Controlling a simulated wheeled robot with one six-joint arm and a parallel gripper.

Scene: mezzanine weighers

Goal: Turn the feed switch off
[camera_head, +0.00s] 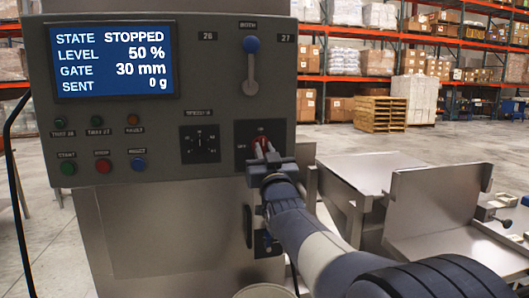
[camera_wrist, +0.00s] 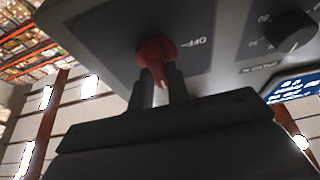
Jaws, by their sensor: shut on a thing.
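The feed switch (camera_wrist: 154,52) is a red rotary knob on a dark plate; in the wrist view the label OFF is readable on the plate beside it. In the head view the switch (camera_head: 262,141) is partly hidden behind my gripper (camera_head: 267,155). My gripper (camera_wrist: 160,82) is shut on the red knob, one finger on each side of it. The knob's exact pointing direction is hard to tell behind the fingers. The display (camera_head: 113,61) reads STATE STOPPED, LEVEL 50 %, GATE 30 mm, SENT 0 g.
The grey control panel (camera_head: 215,95) also carries a blue-tipped lever (camera_head: 251,62), a black dial (camera_head: 200,142) and green, red and blue buttons (camera_head: 103,166). Metal trays (camera_head: 372,172) stand to the right. A black cable (camera_head: 12,170) hangs at the left.

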